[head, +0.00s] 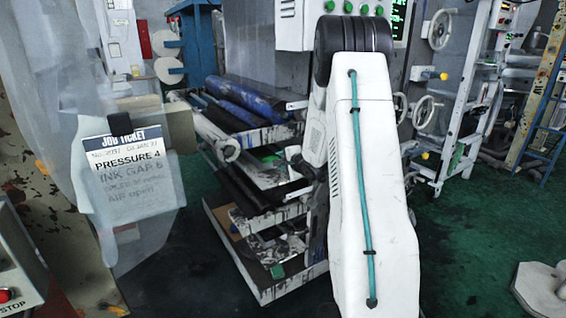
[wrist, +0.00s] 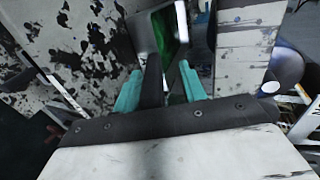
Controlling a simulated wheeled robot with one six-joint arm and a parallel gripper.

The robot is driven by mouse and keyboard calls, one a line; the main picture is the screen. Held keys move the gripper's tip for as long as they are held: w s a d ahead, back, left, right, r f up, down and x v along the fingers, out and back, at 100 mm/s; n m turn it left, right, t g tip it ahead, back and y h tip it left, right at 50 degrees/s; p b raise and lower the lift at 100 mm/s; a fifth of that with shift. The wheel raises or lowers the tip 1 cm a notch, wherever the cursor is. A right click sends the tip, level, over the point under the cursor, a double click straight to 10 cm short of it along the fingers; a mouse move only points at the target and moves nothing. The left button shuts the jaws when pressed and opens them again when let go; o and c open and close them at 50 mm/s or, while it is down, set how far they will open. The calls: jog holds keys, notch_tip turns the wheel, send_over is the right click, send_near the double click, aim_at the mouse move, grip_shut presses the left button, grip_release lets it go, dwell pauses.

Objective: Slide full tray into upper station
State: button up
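In the wrist view, my gripper (wrist: 166,62) points away from the camera, with dark fingers and teal parts at their bases. At the fingertips is a grey-rimmed piece with a bright green inside (wrist: 178,28); it may be the tray. I cannot tell whether the fingers grip it or are only beside it. In the head view, a machine with stacked, ink-stained station shelves (head: 262,180) stands left of my arm. Small green patches show on an upper shelf and a low shelf. My arm hides the right part of the machine, and I cannot make out my gripper there.
Blue and dark rollers (head: 240,97) lie across the machine's top. A translucent sheet with a job ticket (head: 125,165) hangs at the left, near a stop-button box (head: 12,290). Handwheels (head: 440,30) stand at the right.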

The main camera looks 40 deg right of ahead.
jog(key=shift+s, duration=0.1)
jog(key=v, duration=0.7)
jog(key=shift+s+r, duration=0.15)
jog(key=shift+s, duration=0.15)
jog(key=shift+s, duration=0.1)
